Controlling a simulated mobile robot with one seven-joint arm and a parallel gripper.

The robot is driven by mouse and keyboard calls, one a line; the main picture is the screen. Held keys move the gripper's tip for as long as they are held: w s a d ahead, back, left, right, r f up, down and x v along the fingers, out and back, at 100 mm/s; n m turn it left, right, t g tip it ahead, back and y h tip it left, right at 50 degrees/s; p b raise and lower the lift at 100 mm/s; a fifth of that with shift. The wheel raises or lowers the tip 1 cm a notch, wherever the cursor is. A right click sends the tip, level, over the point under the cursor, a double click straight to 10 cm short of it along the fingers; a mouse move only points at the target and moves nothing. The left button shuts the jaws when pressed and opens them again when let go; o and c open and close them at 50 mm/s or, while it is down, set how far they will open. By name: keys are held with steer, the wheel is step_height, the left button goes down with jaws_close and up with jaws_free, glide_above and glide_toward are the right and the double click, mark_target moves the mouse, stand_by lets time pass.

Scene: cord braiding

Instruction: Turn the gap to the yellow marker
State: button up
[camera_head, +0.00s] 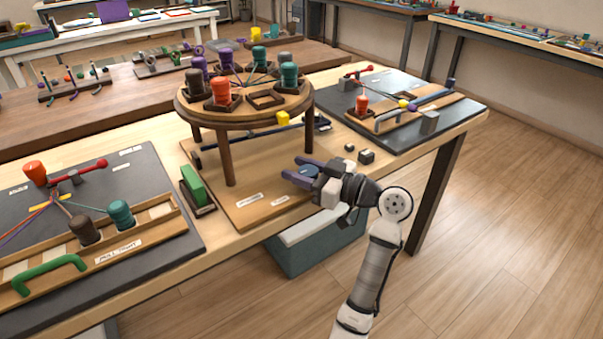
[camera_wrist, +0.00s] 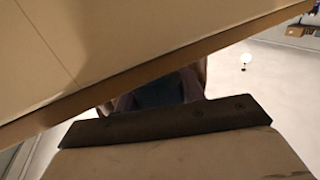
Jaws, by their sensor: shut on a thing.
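A round wooden braiding stand (camera_head: 232,116) stands on legs at the table's middle. One empty square holder (camera_head: 266,100), the gap, sits at the front right of the top. The yellow marker (camera_head: 283,118) is just below and right of it, near the rim. My gripper (camera_head: 303,171) is low at the stand's front right, its purple fingers around a blue knob (camera_head: 308,169). The wrist view shows a dark bluish shape (camera_wrist: 160,92) between the fingers.
A green block (camera_head: 193,186) stands left of the base board. A dark board with a green handle (camera_head: 50,275) lies at left, another with a red bobbin (camera_head: 362,103) at right. Small dark blocks (camera_head: 366,156) lie right of my gripper. A teal bin (camera_head: 315,245) stands under the table edge.

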stand_by(0.4)
steer(key=o, duration=1)
steer(key=shift+a, duration=0.1)
steer(key=shift+c, duration=0.2)
steer(key=b+v, duration=0.1)
steer(key=v, duration=1.3)
steer(key=shift+w+b, duration=0.15)
steer(key=shift+b, duration=0.15)
